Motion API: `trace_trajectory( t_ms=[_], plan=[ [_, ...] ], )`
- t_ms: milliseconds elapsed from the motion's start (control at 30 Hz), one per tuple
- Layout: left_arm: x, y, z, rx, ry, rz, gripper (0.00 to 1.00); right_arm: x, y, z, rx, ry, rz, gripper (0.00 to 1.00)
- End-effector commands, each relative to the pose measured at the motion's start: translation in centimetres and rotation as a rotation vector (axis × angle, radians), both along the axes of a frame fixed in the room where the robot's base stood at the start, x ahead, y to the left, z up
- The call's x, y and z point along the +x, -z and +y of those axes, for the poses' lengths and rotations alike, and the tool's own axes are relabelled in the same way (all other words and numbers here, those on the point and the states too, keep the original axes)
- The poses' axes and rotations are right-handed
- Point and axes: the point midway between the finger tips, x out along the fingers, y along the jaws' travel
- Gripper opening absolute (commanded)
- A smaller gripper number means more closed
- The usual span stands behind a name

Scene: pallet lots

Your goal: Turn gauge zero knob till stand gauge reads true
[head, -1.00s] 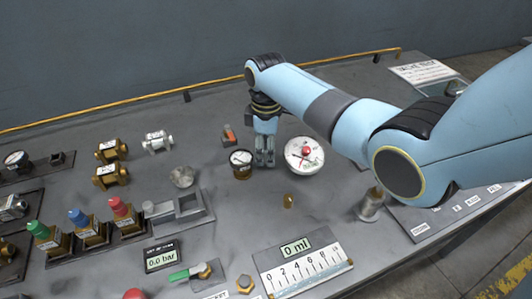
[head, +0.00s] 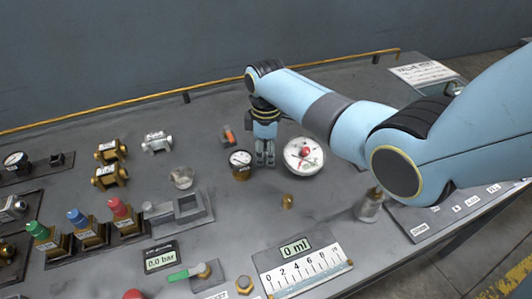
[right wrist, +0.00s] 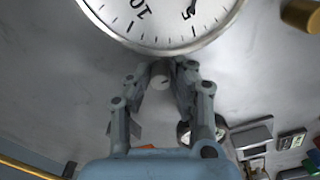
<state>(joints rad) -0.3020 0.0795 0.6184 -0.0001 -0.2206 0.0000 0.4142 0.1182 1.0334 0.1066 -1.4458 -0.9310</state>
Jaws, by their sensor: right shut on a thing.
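The stand gauge (head: 304,155), a large round white dial with a red centre, sits on the grey bench in the head view. Its lower face fills the top of the right wrist view (right wrist: 160,24), where the numbers 10 and 5 and a dark pointer end near the 5 show. My right gripper (head: 265,160) points down beside the dial's left edge. In the right wrist view its fingers (right wrist: 161,78) are shut on a small grey knob (right wrist: 160,72) at the dial's rim. The fingers hide the knob in the head view. My left gripper is not in view.
A small brass-cased gauge (head: 240,163) stands close left of the right gripper. A brass peg (head: 287,201) and a scale plate reading 0 ml (head: 300,262) lie nearer the front. Brass valves (head: 110,174) and coloured-cap valves (head: 120,212) stand at left.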

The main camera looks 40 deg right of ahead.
Motion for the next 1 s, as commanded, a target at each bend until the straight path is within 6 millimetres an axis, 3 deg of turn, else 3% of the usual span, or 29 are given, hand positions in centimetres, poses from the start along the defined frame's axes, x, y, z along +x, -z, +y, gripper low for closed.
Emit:
trace_trajectory(
  t_ms=[1000],
  plan=[
    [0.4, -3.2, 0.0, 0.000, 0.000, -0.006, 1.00, -0.1, 0.1, 0.1, 0.003, -0.539, 0.004, 0.00]
  ],
)
